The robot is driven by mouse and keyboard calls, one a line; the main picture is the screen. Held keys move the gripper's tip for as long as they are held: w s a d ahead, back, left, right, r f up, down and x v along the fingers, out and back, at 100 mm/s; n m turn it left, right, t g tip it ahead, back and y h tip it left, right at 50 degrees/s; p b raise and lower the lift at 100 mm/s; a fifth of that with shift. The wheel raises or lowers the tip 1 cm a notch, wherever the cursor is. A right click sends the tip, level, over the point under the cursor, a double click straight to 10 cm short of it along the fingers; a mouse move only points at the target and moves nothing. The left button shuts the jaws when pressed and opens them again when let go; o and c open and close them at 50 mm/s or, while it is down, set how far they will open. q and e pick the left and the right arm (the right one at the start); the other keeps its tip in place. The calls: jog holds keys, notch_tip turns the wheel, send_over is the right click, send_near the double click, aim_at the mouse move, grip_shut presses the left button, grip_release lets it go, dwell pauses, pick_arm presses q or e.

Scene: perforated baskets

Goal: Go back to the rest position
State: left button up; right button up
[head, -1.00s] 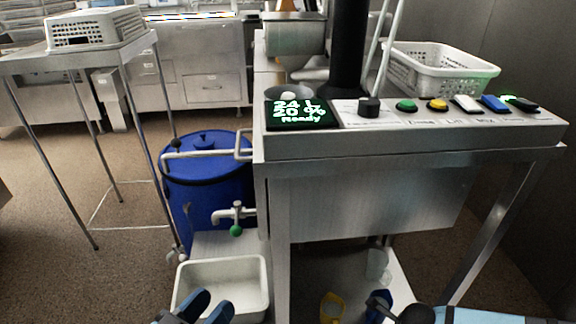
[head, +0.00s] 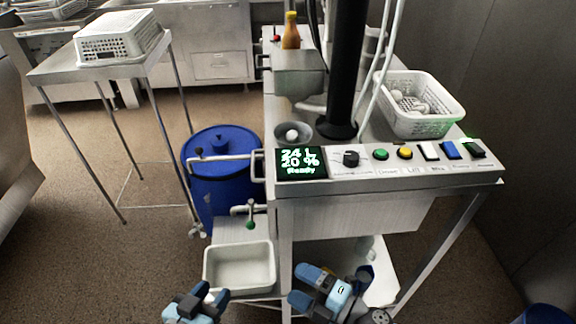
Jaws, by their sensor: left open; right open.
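My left gripper (head: 197,300) is at the bottom of the head view, just in front of and below the white tub (head: 240,284). Its blue fingers are open with nothing between them. My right gripper (head: 318,287) is right of it, in front of the machine's lower shelf. It is open and I see nothing in it. The two grippers are apart. Part of the lower shelf is hidden behind my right gripper.
The steel machine has a panel (head: 400,168) with a display and several buttons. A perforated basket (head: 418,115) holding pale items stands on it. A blue barrel (head: 222,185) stands left. Another perforated basket (head: 118,48) sits on a side table. The floor at left is clear.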

jog(key=w+d+r+m+t+h+p, duration=0.1)
jog(key=d+r+m+t+h+p, duration=0.45)
jog(key=m, duration=0.45)
pick_arm(q)
jog(key=s+a+r+g+y+p, duration=0.2)
jog(key=s+a+r+p, duration=0.2)
jog(key=p, duration=0.5)
jog(key=shift+s+a+r+p, duration=0.15)
jog(key=shift+s+r+p, duration=0.15)
jog(key=shift+r, duration=0.3)
pick_arm(e)
jog(key=s+d+m+g+h, duration=0.4)
jog(key=s+d+m+h, duration=0.2)
jog(key=d+m, duration=0.5)
jog(key=shift+s+d+r+m, duration=0.15)
jog(key=shift+s+r+m, duration=0.2)
jog(key=shift+s+m, duration=0.65)
jog(key=shift+h, duration=0.25)
